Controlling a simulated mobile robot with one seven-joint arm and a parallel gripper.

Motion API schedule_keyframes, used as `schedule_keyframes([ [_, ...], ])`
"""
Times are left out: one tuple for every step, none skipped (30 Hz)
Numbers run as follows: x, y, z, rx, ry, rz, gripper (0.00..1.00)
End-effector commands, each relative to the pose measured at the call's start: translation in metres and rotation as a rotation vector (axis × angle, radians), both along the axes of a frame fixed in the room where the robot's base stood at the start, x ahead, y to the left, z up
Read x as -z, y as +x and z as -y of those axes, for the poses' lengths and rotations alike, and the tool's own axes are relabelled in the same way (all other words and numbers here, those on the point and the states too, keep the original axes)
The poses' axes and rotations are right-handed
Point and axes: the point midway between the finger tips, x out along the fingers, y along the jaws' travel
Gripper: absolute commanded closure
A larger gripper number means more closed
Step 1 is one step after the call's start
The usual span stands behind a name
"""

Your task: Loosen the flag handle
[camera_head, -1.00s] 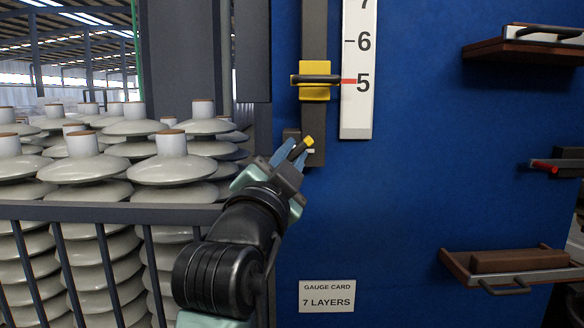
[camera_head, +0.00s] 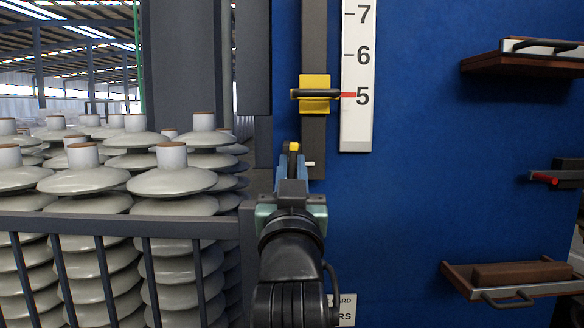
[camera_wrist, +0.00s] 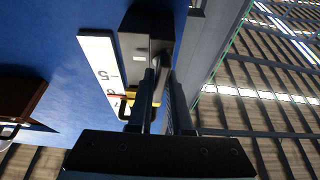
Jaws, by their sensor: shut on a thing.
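The flag handle (camera_head: 294,147) is a short dark lever with a yellow tip, beside the lower part of the dark vertical rail (camera_head: 313,50). My gripper (camera_head: 291,168) is shut on it from below, the fingers pointing up in the head view. In the wrist view the dark handle (camera_wrist: 160,62) shows at the ends of my two fingers, in front of its dark mount (camera_wrist: 140,45). The fingers hide much of the handle. A yellow slider (camera_head: 315,81) with a black bar sits higher on the rail, its red pointer (camera_head: 348,95) at 5 on the white scale (camera_head: 357,130).
Grey insulator stacks (camera_head: 172,180) stand at left behind a dark railing (camera_head: 110,225). Two brown shelves, the upper (camera_head: 520,60) and lower (camera_head: 520,276), and a red-tipped lever (camera_head: 545,178) are at far right.

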Motion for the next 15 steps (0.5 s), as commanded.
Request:
schedule_keyframes([
  [0.0003, 0.0001, 0.0013, 0.003, -0.023, -0.001, 1.0],
  [0.0003, 0.0001, 0.0011, 0.002, -0.033, -0.001, 1.0],
  [0.0003, 0.0001, 0.0009, 0.002, -0.047, -0.001, 1.0],
  [0.0003, 0.0002, 0.001, 0.002, -0.055, -0.001, 1.0],
  [0.0003, 0.0002, 0.001, 0.003, -0.064, -0.001, 1.0],
  [0.0003, 0.0002, 0.0007, 0.001, -0.073, -0.001, 1.0],
  [0.0003, 0.0002, 0.0004, 0.0, -0.079, -0.001, 1.0],
  [0.0002, 0.0002, 0.0003, 0.0, -0.084, -0.001, 1.0],
  [0.0002, 0.0002, 0.0003, 0.001, -0.091, -0.001, 1.0],
  [0.0002, 0.0002, 0.0003, 0.001, -0.095, -0.001, 1.0],
  [0.0002, 0.0002, 0.0004, 0.002, -0.098, -0.001, 1.0],
  [0.0002, 0.0002, 0.0004, 0.001, -0.1, -0.001, 1.0],
  [0.0002, 0.0002, 0.0004, 0.001, -0.102, -0.001, 1.0],
  [0.0002, 0.0002, 0.0004, 0.001, -0.104, -0.001, 1.0],
  [0.0002, 0.0002, 0.0004, 0.001, -0.105, -0.001, 1.0],
])
